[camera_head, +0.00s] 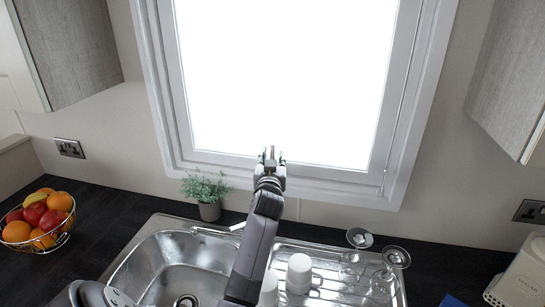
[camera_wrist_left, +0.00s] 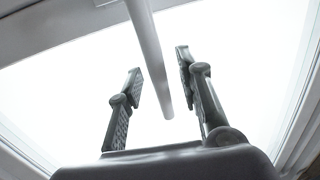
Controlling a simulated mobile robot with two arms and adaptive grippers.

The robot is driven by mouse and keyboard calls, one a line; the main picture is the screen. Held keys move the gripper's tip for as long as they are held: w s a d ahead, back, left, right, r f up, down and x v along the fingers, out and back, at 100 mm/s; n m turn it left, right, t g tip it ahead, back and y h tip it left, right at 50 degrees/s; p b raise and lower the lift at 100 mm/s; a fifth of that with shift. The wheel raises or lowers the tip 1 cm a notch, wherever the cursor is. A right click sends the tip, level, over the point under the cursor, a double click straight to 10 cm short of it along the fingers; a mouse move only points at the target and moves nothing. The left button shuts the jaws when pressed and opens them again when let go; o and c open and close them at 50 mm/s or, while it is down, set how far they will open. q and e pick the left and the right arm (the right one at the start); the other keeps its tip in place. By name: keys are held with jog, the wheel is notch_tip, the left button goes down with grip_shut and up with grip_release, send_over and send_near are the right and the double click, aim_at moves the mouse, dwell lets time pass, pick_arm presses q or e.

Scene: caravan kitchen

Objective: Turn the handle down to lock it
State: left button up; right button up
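The window handle (camera_wrist_left: 150,55) is a pale, slim bar in the left wrist view. It runs from its mount at the top edge down to a free end between my left gripper's fingers. My left gripper (camera_wrist_left: 162,95) is open, with one finger on each side of the bar and visible gaps to both. In the head view my left gripper (camera_head: 271,158) is up at the lower part of the window frame (camera_head: 230,160). There the handle is mostly hidden or too small to make out. My right gripper is not in view.
Below the window are a metal sink (camera_head: 180,262), a potted plant (camera_head: 208,210), white cups (camera_head: 299,270) and upturned glasses (camera_head: 391,258). A fruit bowl (camera_head: 42,243) stands at left. Wall cupboards (camera_head: 75,45) flank the window. The space before the pane is clear.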

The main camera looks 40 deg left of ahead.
pick_arm(q)
jog(key=shift+c, duration=0.5)
grip_shut()
dwell(0.3)
